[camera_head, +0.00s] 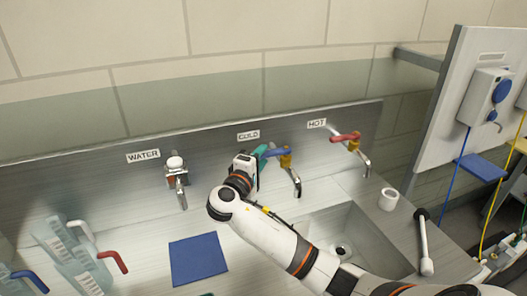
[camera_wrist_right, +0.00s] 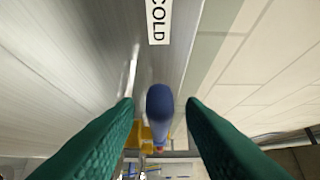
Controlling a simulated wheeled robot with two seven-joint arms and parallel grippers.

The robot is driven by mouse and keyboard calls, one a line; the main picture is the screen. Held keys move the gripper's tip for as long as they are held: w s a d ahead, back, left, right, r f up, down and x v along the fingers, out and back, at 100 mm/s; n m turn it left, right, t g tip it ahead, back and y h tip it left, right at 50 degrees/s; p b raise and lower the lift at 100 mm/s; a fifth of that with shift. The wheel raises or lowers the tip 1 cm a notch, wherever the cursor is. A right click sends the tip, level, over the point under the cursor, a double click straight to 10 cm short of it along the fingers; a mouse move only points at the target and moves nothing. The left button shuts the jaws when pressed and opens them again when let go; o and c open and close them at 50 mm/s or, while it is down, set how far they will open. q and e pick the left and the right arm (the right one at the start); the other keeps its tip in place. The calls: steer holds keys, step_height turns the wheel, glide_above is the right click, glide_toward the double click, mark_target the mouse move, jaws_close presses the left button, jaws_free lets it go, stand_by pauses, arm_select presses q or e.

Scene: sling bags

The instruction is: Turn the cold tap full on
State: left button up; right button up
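The cold tap (camera_head: 286,160) stands in the middle of the steel back panel, below the COLD label (camera_wrist_right: 159,20). It has a brass-yellow body, a chrome spout and a blue lever (camera_head: 279,153). My right gripper (camera_head: 264,156) is at the left end of this lever. In the right wrist view, the blue lever (camera_wrist_right: 160,108) shows end-on between my two green fingers (camera_wrist_right: 160,104). The fingers are open, with a gap visible on each side of the lever. The arm and fingers hide part of the lever in the head view. My left gripper is not in view.
The hot tap (camera_head: 352,141) with a red lever is to the right, and the water tap (camera_head: 176,170) to the left.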

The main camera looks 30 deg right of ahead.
steer(key=shift+x, duration=1)
steer(key=shift+s, duration=0.1)
steer(key=shift+c, duration=0.2)
steer(key=shift+a, duration=0.1)
jaws_close()
